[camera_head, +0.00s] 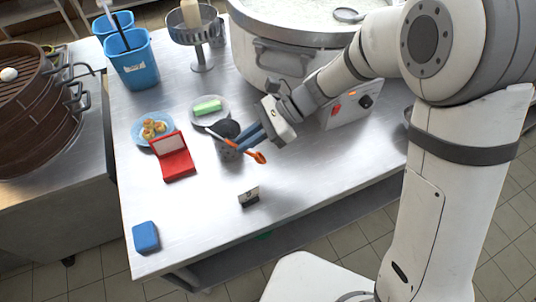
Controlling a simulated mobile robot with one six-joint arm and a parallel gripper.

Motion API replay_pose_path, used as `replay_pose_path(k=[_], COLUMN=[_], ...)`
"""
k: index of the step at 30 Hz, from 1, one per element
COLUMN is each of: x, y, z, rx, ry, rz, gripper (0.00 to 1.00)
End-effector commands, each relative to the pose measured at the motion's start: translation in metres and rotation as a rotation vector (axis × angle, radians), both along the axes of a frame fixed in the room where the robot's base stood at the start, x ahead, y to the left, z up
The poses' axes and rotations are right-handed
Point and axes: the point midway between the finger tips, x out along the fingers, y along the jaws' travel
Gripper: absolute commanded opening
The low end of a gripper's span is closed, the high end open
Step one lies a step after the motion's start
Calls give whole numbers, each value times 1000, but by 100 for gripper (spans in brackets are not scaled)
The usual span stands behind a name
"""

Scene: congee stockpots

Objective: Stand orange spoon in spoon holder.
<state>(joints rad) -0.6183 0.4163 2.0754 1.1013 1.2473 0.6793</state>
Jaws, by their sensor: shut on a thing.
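The orange spoon (260,157) is held by my gripper (243,140), whose blue fingers are shut on it. The spoon lies slanted, its orange end at the lower right and its thin other end toward the upper left. A grey holder (229,154), which looks like the spoon holder, stands on the table just behind and below the spoon. A dark round thing (227,128) shows at the holder's top. The spoon crosses in front of the holder in this view, and I cannot tell whether they touch. The fingers hide part of the spoon and holder.
A plate with a green block (208,106), a plate of small buns (153,129) and an open red box (174,160) are left of the holder. A large pot (275,62) is behind. The front table is mostly clear.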

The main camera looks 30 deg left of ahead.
Motion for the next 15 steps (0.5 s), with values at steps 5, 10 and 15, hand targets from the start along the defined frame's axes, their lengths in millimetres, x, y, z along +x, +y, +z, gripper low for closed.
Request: replay_pose_path(k=[5, 10, 15], x=[8, 23, 44], y=[24, 44, 58], z=[21, 47, 75], rx=[142, 291, 425], ry=[115, 188, 227], rz=[-228, -422, -577], gripper=[0, 0, 0])
